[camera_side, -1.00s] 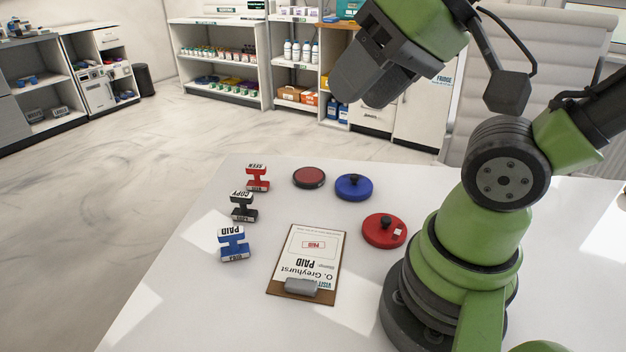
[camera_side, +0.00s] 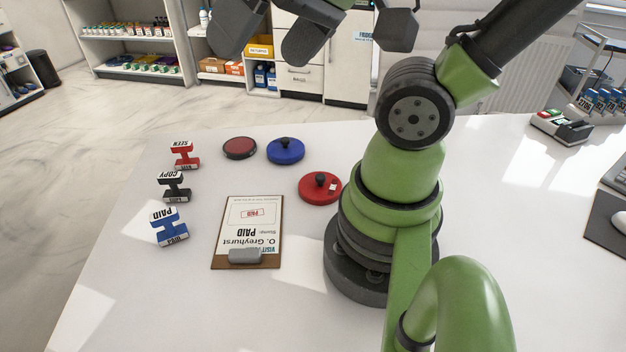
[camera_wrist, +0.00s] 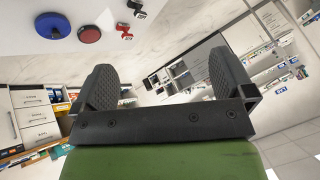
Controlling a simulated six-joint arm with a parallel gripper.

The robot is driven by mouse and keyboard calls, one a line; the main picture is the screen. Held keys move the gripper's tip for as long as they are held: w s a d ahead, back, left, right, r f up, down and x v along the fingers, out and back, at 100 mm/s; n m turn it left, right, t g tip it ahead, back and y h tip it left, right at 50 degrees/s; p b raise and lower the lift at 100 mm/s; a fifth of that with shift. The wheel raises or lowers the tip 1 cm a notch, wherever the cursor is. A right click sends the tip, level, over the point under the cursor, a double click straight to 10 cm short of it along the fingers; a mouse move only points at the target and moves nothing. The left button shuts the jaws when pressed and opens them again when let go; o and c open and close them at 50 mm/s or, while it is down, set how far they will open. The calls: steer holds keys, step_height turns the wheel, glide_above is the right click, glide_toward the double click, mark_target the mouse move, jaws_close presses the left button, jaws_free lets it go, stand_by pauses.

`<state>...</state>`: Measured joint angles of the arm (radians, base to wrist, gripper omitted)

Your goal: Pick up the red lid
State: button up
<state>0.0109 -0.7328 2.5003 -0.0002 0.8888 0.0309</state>
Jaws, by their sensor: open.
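The red lid (camera_side: 320,188), round with a dark knob and a small pale label, lies on the white table beside my base. A blue lid (camera_side: 286,150) with a dark knob lies behind it to the left. My gripper (camera_side: 272,40) is raised high above the table's far side, open and empty, partly cut off by the top edge. In the wrist view my gripper (camera_wrist: 160,88) shows two fingers spread apart with nothing between them. The blue lid (camera_wrist: 52,26) shows at the upper left there. The red lid is not in the wrist view.
A dark red round pad (camera_side: 239,148) lies left of the blue lid. Red (camera_side: 185,156), black (camera_side: 174,187) and blue (camera_side: 169,228) stamps stand along the left. A clipboard (camera_side: 219,250) with a card marked PAID lies in front. Shelves (camera_side: 135,45) stand beyond.

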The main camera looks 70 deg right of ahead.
steer(key=w+d+f+m+g+h, duration=0.25)
steer(key=d+f+m, duration=0.25)
steer(key=m, duration=0.3)
steer(key=m+g, duration=0.5)
steer(key=m, duration=1.5)
glide_above(322, 176)
steer(key=shift+t, duration=0.25)
steer(key=f, duration=1)
steer(key=w+f, duration=0.1)
steer(key=f, duration=0.4)
steer(key=shift+f, duration=0.15)
steer(key=shift+s+f+m+y, duration=0.3)
steer(key=shift+f+m, duration=0.1)
steer(key=shift+f, duration=0.3)
steer(key=shift+s+f, duration=0.15)
steer(key=shift+f, duration=4.45)
steer(key=c, duration=0.6)
